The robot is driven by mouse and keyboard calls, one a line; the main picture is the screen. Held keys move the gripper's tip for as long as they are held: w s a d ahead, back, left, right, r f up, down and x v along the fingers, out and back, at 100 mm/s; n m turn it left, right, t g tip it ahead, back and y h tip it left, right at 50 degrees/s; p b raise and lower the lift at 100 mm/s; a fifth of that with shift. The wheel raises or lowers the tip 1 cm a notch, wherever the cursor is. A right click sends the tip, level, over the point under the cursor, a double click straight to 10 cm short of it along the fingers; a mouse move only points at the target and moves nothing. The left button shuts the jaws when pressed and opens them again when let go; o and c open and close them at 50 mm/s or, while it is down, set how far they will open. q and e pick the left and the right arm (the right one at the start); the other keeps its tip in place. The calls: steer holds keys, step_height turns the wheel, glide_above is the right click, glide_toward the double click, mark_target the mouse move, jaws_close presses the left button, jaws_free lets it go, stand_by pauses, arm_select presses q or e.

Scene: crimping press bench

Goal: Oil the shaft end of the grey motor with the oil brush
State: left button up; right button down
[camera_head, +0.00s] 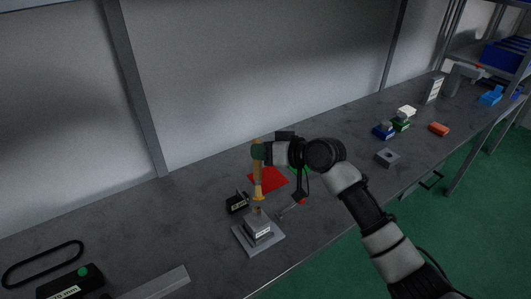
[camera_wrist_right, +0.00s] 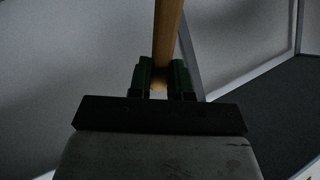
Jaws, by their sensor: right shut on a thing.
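The oil brush (camera_head: 258,184) has a wooden handle and a yellowish lower end. It hangs upright, bristle end down. My right gripper (camera_head: 258,152) is shut on its upper handle, and the handle (camera_wrist_right: 168,35) also shows between the green fingers (camera_wrist_right: 161,78) in the right wrist view. The grey motor (camera_head: 257,229) sits on a light grey plate (camera_head: 270,244) with a small brownish shaft end (camera_head: 258,211) on top. The brush tip is just above the shaft end; whether they touch cannot be told. My left gripper is not in view.
A black labelled block (camera_head: 237,203) stands close behind the motor, and a red sheet (camera_head: 267,180) lies behind the brush. A tool with a red part (camera_head: 299,202) lies right of the motor. A black box with a green button (camera_head: 75,284) is front left. Small parts (camera_head: 387,157) lie farther right.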

steer(key=shift+a+r+p, duration=0.1)
steer(key=shift+r+p, duration=0.2)
steer(key=shift+r, duration=0.4)
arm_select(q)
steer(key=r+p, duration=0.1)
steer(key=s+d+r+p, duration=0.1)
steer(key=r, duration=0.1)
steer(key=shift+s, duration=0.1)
arm_select(e)
steer(key=shift+d+r, duration=0.25)
steer(key=shift+r, duration=0.9)
steer(key=shift+w, duration=0.15)
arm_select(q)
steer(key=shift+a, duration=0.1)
arm_select(e)
steer(key=shift+a, duration=0.1)
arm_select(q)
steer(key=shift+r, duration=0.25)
arm_select(e)
steer(key=shift+s+a+f, duration=0.3)
steer(key=shift+s+a, duration=0.25)
steer(key=shift+a, duration=0.1)
